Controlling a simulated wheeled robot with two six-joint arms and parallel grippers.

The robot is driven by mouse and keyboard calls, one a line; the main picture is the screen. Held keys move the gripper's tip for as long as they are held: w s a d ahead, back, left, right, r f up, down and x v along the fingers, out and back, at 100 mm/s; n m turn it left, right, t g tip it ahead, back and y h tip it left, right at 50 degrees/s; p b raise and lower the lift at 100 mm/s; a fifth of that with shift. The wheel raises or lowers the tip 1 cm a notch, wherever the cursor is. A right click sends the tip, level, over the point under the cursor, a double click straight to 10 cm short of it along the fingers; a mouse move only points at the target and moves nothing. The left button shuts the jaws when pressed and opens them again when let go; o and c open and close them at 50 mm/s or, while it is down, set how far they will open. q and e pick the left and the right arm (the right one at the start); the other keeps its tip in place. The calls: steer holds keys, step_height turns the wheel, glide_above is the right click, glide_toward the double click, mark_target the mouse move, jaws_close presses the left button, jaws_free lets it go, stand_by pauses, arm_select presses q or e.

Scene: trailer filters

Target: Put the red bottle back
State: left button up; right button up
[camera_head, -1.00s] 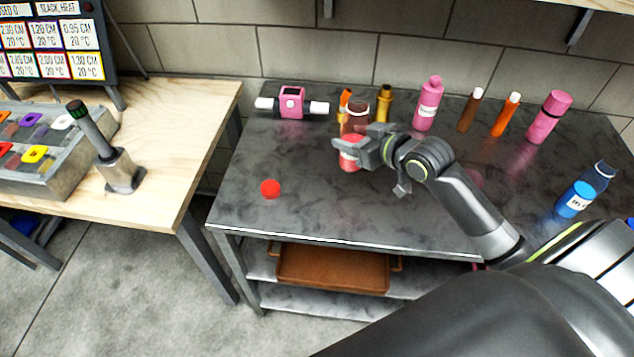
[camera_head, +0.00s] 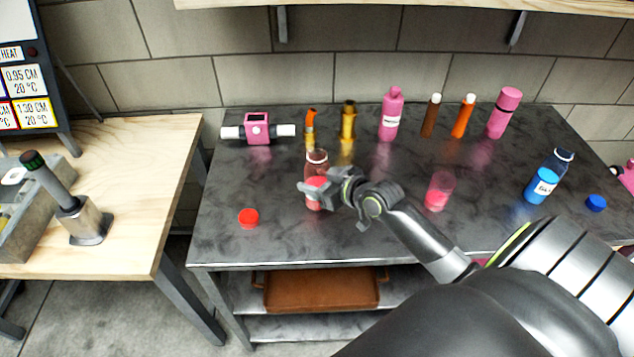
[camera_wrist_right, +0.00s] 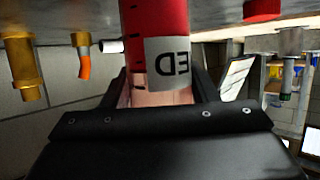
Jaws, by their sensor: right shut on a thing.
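The red bottle (camera_head: 316,166) is clear with red liquid in its lower part and stands roughly upright. My right gripper (camera_head: 322,190) is shut around its lower half. In the right wrist view, which is upside down, the red bottle (camera_wrist_right: 155,38) sits between the fingers, with a white label reading "RED" inverted. I cannot tell whether its base touches the table. A red cap (camera_head: 249,218) lies on the dark metal table (camera_head: 225,180), left of the bottle and apart from it. My left gripper is not in view.
Behind the bottle are an orange tube (camera_head: 310,128) and a brass piece (camera_head: 348,122). Pink bottles (camera_head: 391,115) and slim brown and orange ones stand at the back. A pink cup (camera_head: 440,190), blue bottle (camera_head: 542,184) and blue cap (camera_head: 596,203) are right.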

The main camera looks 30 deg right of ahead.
steer(key=shift+f, duration=0.25)
steer(key=shift+f, duration=0.2)
steer(key=o, duration=1.2)
steer(key=shift+c, duration=0.2)
steer(key=shift+r, duration=0.3)
steer(key=v, duration=1.2)
steer(key=shift+f+p, duration=0.15)
steer(key=shift+p, duration=0.3)
